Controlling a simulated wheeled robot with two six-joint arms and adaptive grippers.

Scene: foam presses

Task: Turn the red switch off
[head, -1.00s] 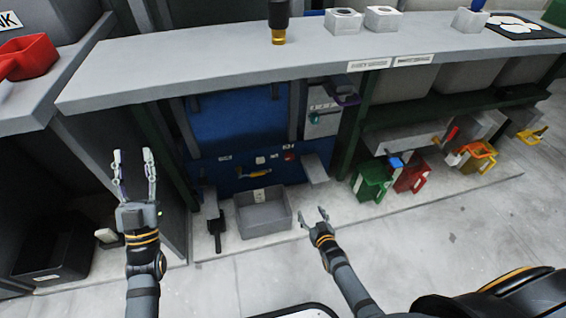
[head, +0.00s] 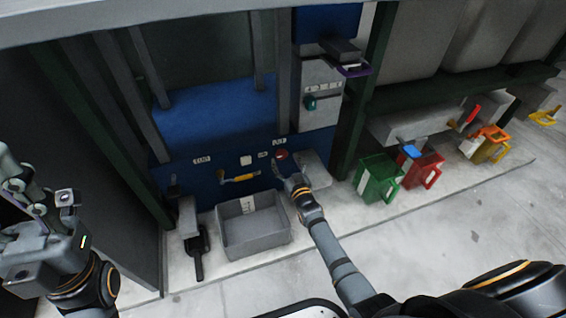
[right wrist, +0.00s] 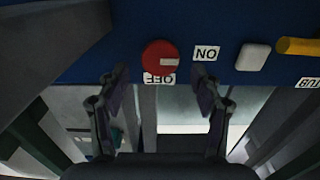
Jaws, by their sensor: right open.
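The red switch (head: 281,155) is a round knob on the blue front panel; it also shows in the right wrist view (right wrist: 157,54). Its white mark points right in that view, toward the ON label (right wrist: 206,54). The OFF label (right wrist: 159,78) lies just below the knob there. My right gripper (head: 287,174) is close to the panel, just below the switch. In the right wrist view its open fingers (right wrist: 161,78) stand on both sides below the knob, apart from it. My left gripper (head: 40,188) is at the left edge, open and empty.
A yellow handle (head: 240,178) and a pale button (head: 246,160) sit left of the switch. A grey bin (head: 253,243) stands below the panel. A grey box (head: 315,168) juts out right of the switch. Green (head: 379,180) and red (head: 422,170) containers stand further right.

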